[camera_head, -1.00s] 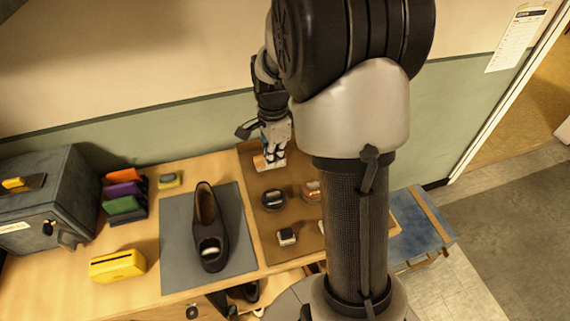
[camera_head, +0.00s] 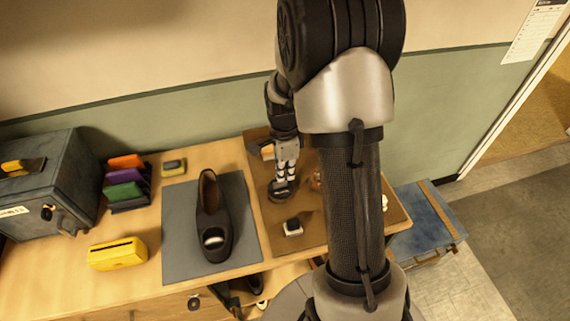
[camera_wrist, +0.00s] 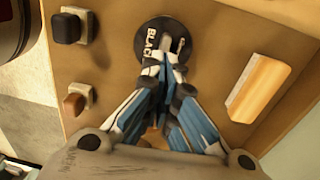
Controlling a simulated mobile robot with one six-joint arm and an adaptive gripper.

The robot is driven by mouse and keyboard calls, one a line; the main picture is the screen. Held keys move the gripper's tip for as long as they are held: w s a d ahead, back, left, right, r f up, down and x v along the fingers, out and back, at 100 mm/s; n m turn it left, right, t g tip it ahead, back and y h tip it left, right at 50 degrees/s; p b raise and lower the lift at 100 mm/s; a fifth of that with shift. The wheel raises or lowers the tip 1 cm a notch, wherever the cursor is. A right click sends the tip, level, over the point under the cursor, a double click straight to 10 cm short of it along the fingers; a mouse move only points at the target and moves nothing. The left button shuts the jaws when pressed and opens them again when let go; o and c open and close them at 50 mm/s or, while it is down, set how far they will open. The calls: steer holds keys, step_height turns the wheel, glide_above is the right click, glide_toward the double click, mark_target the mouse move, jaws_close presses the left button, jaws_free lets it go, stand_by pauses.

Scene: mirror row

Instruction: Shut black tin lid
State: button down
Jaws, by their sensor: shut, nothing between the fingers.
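The black tin (camera_head: 279,196) is a small round dark tin on the brown mat (camera_head: 315,240), right of the shoe. In the wrist view its round black top (camera_wrist: 187,27) shows pale lettering reading "BLACK". My gripper (camera_head: 283,178) points down at the tin, and its fingers are together and empty. In the wrist view the fingertips (camera_wrist: 166,58) overlap the near edge of the black top. I cannot tell whether they touch it. The fingers hide part of the tin, and how firmly the lid sits cannot be seen.
A dark brush (camera_head: 292,227) stands in front of the tin, and a wooden block (camera_wrist: 258,88) lies on its other side. A dark shoe (camera_head: 212,225) stands on the grey mat (camera_head: 180,245). A yellow box (camera_head: 118,254) and blue-grey case (camera_head: 45,180) are further left.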

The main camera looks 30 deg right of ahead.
steer(key=shift+f, duration=0.4)
steer(key=shift+s+a+f, duration=0.1)
steer(key=shift+s+f, duration=0.3)
steer(key=shift+f, duration=0.15)
steer(key=shift+w+d+r, duration=0.25)
steer(key=shift+w+r, duration=0.1)
steer(key=shift+w, duration=0.4)
step_height(320, 180, up, 14)
steer(key=p, duration=0.6)
steer(key=shift+s, duration=0.15)
